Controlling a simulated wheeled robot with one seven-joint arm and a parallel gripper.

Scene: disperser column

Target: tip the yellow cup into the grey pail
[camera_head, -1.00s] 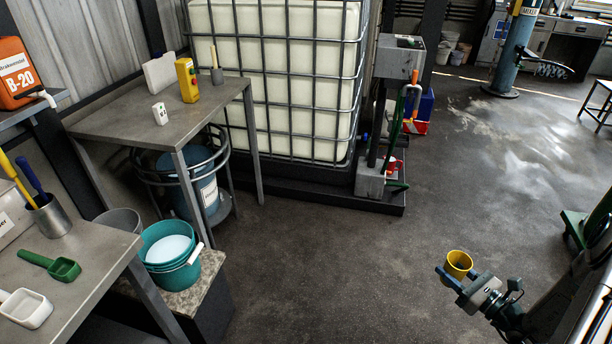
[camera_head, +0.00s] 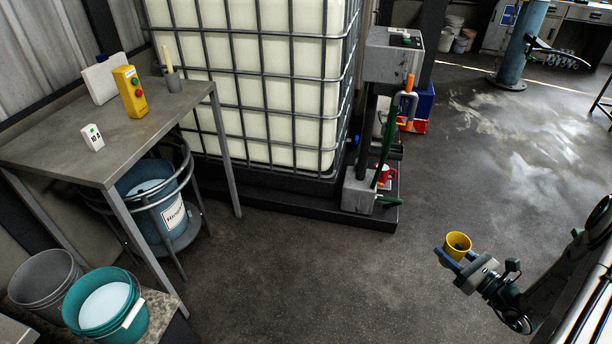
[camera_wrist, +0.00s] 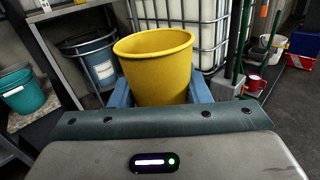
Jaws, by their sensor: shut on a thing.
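The yellow cup (camera_head: 457,242) is upright in my gripper (camera_head: 450,258), at the lower right of the head view. In the wrist view the cup (camera_wrist: 158,68) stands between the two blue fingers of my gripper (camera_wrist: 160,92), which is shut on it. What lies inside the cup cannot be made out. The grey pail (camera_head: 44,280) stands at the lower left of the head view, behind and left of a teal bucket (camera_head: 107,304) with white contents. My gripper is far from the pail, across open floor. In the wrist view the teal bucket (camera_wrist: 22,92) shows at the left edge.
A caged white tank (camera_head: 250,90) on a dark base is at the back. The floor (camera_head: 310,270) between is clear.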

